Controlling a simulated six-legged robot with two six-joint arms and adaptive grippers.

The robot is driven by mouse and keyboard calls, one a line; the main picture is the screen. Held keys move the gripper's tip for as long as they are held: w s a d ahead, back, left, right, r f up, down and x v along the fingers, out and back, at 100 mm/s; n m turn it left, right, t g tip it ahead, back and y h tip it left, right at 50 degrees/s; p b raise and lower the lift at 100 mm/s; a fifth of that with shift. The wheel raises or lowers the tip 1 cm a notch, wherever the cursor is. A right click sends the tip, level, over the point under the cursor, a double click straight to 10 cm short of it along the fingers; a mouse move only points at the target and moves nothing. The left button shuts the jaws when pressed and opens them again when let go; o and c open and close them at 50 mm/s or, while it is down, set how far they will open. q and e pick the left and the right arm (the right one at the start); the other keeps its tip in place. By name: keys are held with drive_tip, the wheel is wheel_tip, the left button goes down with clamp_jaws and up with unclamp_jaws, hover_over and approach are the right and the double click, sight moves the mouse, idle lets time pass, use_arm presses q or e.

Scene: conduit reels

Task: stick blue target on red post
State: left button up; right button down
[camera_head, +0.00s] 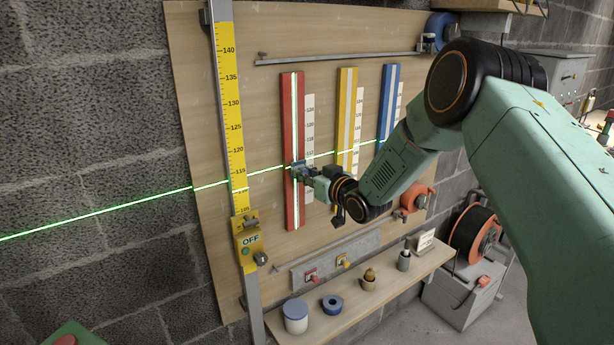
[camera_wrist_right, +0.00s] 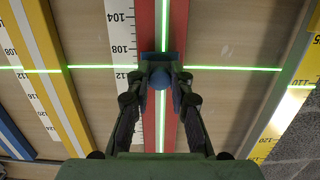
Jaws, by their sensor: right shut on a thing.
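The red post (camera_head: 290,205) is an upright red strip with a pale centre line on the wooden board. My right gripper (camera_head: 299,172) is at its lower half, shut on the blue target (camera_head: 294,167), a small blue piece. In the right wrist view the blue target (camera_wrist_right: 160,60) lies between the two fingertips (camera_wrist_right: 160,76), over the middle of the red post (camera_wrist_right: 181,22). The bright green lines cross there. The target seems to be against the post, but I cannot tell if it touches. My left gripper is not in view.
A yellow post (camera_head: 345,85) and a blue post (camera_head: 391,78) stand to the right. A yellow measuring staff (camera_head: 230,90) with an OFF box (camera_head: 250,240) stands left.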

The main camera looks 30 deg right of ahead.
drive_tip(key=shift+w+a+b, duration=0.1)
drive_tip(key=shift+w+b, duration=0.2)
drive_tip(key=shift+w, duration=0.1)
idle(0.4)
idle(0.4)
drive_tip(key=c, duration=0.6)
unclamp_jaws()
drive_tip(key=shift+c, duration=0.2)
drive_tip(key=s+d+p, duration=0.1)
drive_tip(key=s+p, duration=0.4)
drive_tip(key=s, duration=0.4)
drive_tip(key=shift+d, duration=0.15)
idle(0.7)
idle(0.7)
